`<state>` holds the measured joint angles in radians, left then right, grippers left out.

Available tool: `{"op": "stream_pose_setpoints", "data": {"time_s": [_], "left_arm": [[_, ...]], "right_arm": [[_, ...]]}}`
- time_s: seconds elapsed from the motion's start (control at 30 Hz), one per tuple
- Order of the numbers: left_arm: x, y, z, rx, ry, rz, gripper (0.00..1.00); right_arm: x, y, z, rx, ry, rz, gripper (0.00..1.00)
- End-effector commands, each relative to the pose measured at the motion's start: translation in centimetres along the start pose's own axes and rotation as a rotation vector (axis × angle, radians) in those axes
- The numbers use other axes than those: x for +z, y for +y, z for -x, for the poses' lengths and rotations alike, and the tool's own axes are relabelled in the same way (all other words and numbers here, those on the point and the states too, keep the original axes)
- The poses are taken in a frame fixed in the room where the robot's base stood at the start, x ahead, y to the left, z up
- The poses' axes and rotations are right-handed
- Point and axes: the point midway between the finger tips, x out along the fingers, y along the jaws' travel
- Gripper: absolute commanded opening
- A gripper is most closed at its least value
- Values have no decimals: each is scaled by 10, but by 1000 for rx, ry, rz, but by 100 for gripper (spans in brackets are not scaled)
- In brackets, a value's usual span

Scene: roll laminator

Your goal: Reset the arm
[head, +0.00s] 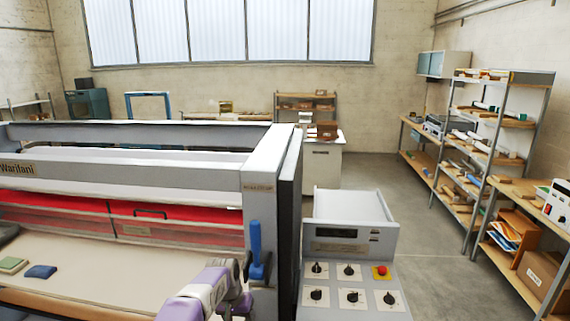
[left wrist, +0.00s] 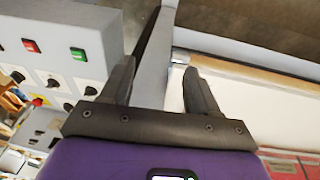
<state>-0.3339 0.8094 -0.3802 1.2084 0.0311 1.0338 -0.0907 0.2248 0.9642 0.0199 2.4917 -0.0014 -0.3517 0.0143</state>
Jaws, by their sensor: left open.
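The roll laminator (head: 120,165) fills the left of the head view, with a red roller area behind its front opening and a pale feed table (head: 110,265). A blue lever handle (head: 256,250) stands upright at the right end of its front. My left arm (head: 205,290) comes in at the bottom of the head view, purple and grey, in front of the feed table and near the lever. In the left wrist view my left gripper (left wrist: 158,82) has its two dark fingers spread apart with nothing between them. My right gripper is not in view.
A control box (head: 350,250) with black knobs and a red button stands right of the laminator. Green and blue pads (head: 40,271) lie on the feed table. Loaded shelves (head: 490,150) line the right wall. The floor (head: 375,175) between is clear.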

Motion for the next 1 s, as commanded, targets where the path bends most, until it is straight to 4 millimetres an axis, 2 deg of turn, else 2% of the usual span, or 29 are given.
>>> {"op": "stream_pose_setpoints", "data": {"time_s": [0.03,0.1,0.17,0.2,0.27,0.3,0.37,0.4,0.47,0.5,0.6,0.73,0.87,1.0], "left_arm": [[19,-9,-48,10,-27,26,60],[41,-17,-97,26,-39,56,60],[64,-21,-138,40,-50,81,60],[80,-23,-164,50,-58,99,60],[108,-24,-201,65,-69,127,60],[128,-24,-224,76,-76,146,60],[161,-22,-257,94,-86,175,60],[184,-20,-278,107,-92,194,60],[219,-14,-304,127,-100,226,60],[242,-9,-320,141,-105,247,60],[297,6,-346,175,-115,295,60],[349,24,-360,212,-118,347,60],[378,35,-361,234,-116,379,60],[386,39,-360,242,-112,390,60]], "right_arm": [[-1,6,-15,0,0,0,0],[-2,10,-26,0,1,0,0],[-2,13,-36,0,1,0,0],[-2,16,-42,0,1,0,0],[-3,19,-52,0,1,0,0],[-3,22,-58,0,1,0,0],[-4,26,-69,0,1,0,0],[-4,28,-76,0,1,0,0],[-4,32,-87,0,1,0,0],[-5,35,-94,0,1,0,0],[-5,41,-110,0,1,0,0],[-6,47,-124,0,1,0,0],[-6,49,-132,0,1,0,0],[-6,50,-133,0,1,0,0]]}}
